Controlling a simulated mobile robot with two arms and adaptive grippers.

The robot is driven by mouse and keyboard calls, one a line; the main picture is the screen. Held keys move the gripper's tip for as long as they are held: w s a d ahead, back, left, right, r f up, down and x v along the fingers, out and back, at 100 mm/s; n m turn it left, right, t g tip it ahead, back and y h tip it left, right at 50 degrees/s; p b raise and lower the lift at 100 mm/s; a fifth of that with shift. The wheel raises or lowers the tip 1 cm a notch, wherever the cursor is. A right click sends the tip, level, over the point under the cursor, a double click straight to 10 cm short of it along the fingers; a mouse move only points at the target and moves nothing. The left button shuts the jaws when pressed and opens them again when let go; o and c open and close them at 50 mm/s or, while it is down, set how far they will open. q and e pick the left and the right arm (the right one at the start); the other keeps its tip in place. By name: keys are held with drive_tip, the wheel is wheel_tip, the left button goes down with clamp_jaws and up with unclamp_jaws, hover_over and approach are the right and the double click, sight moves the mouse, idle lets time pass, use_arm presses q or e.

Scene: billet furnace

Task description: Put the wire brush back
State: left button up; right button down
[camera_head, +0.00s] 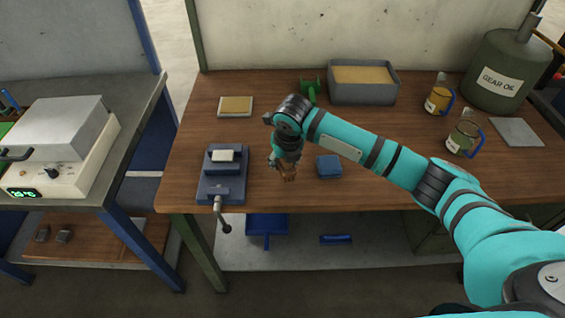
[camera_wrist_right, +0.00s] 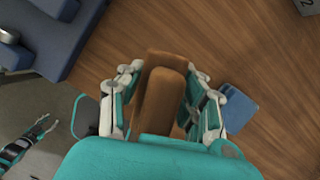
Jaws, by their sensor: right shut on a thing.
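My right gripper (camera_head: 284,166) is shut on the wire brush (camera_head: 289,172) above the front part of the wooden workbench (camera_head: 250,138). In the right wrist view the brush (camera_wrist_right: 162,100) shows as a brown wooden block with a rounded handle between the two fingers of the right gripper (camera_wrist_right: 163,98). Its bristles are hidden. The brush looks a little above the bench top. My left gripper does not show in the head view. A small teal and white part of mine, perhaps the left gripper, shows at the lower left of the wrist view.
A blue vise (camera_head: 221,186) with a white block stands left of the gripper. A small blue block (camera_head: 329,166) lies right. Behind are a yellow-topped pad (camera_head: 235,106), a green holder (camera_head: 310,88) and a grey tray (camera_head: 362,96). Jugs and a gear oil can (camera_head: 497,78) stand right.

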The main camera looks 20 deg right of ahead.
sight(282, 168)
drive_tip(key=shift+w+d+f, duration=0.1)
drive_tip(key=shift+w+d, duration=0.1)
drive_tip(key=shift+w, duration=0.6)
wheel_tip(282, 168, down, 3)
drive_tip(key=shift+r+p, duration=0.1)
drive_tip(key=shift+p, duration=0.6)
drive_tip(key=shift+f, duration=0.4)
drive_tip(key=shift+f, duration=0.2)
drive_tip(key=c, duration=1.1)
unclamp_jaws()
drive_tip(key=shift+s+f, duration=0.1)
drive_tip(key=shift+s, duration=0.1)
drive_tip(key=shift+o, duration=1.1)
drive_tip(key=shift+w+f, duration=0.1)
drive_tip(key=shift+w, duration=0.05)
